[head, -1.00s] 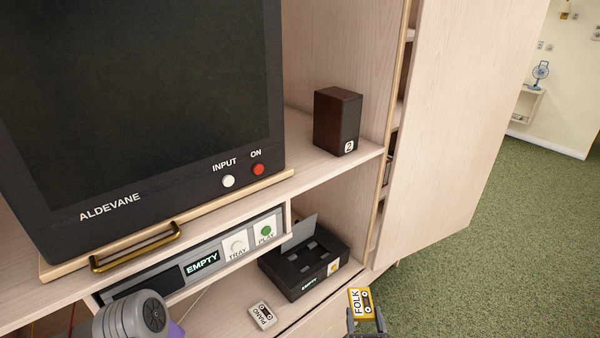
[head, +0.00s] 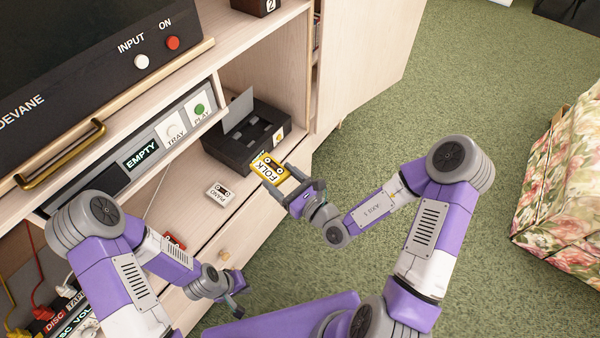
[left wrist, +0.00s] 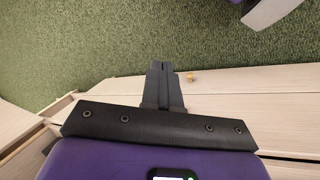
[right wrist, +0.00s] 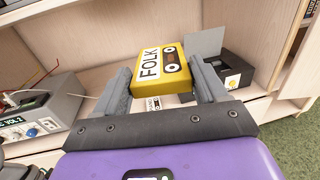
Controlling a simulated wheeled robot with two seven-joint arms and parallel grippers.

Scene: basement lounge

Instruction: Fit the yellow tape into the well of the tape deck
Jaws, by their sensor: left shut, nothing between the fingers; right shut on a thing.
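The yellow tape (head: 270,168), labelled FOLK, is held between the fingers of my right gripper (head: 291,186), just in front of the shelf. It fills the middle of the right wrist view (right wrist: 160,67). The black tape deck (head: 245,138) sits on the lower shelf with its grey lid raised and its well facing up; it shows partly behind the tape in the right wrist view (right wrist: 228,72). My left gripper (head: 238,286) is shut and empty, low in front of the drawer. Its closed fingers show in the left wrist view (left wrist: 163,82).
A white PIANO tape (head: 219,193) lies on the shelf left of the deck. A red tape (head: 174,241) lies further left. The media unit (head: 165,138) above has an EMPTY display and TRAY and PLAY buttons. A flowered armchair (head: 560,200) stands right; green carpet is clear between.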

